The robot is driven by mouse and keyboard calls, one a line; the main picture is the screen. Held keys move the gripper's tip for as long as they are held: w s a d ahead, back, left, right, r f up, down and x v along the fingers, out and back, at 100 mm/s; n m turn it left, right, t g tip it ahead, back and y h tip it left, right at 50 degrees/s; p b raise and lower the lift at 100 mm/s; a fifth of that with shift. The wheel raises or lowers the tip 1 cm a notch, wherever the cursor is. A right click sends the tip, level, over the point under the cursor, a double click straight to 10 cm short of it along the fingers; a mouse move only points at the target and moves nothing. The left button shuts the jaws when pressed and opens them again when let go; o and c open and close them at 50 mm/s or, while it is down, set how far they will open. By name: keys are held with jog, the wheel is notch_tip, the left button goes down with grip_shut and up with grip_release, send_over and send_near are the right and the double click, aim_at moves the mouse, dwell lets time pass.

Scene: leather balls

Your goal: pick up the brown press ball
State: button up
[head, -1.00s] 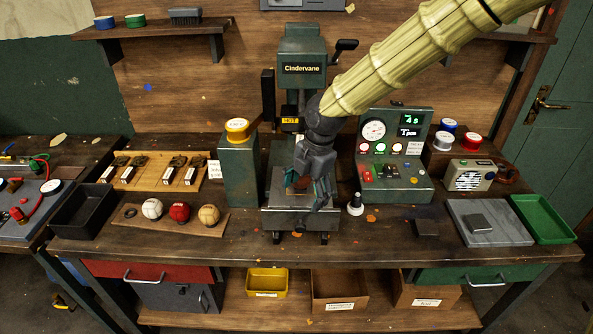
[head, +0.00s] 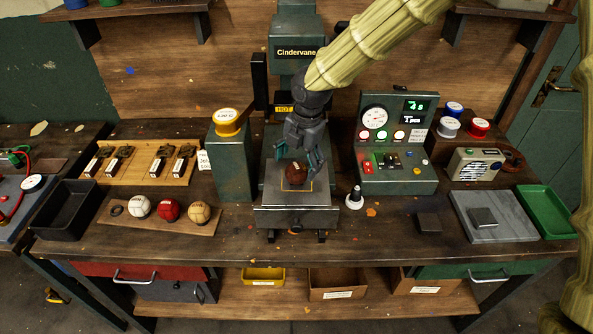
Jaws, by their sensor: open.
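The brown press ball (head: 296,172) rests on the bed of the grey-green Cindervane press (head: 297,219), inside a yellowish square outline. My gripper (head: 300,166) is open above and around the ball, with a teal-tipped finger showing on each side of it. The wrist hides the upper back of the press bed. I cannot tell whether the fingers touch the ball.
A white ball (head: 139,207), a red ball (head: 169,211) and a tan ball (head: 201,213) sit on a wooden board at the left. A green post (head: 231,165) and a control box (head: 396,175) flank the press. A small black-and-white object (head: 355,197) stands close right.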

aim_at(297, 166)
jog(key=shift+s+f+p, duration=0.1)
jog(key=shift+f+p, duration=0.3)
jog(key=f, duration=0.1)
jog(key=f+p, duration=0.1)
jog(key=f, duration=0.1)
jog(key=shift+w+a, duration=0.2)
jog(key=shift+w, duration=0.15)
jog(key=shift+f+p, duration=0.3)
jog(key=shift+f, duration=0.3)
jog(key=c, duration=1.3)
jog(key=shift+o, duration=0.2)
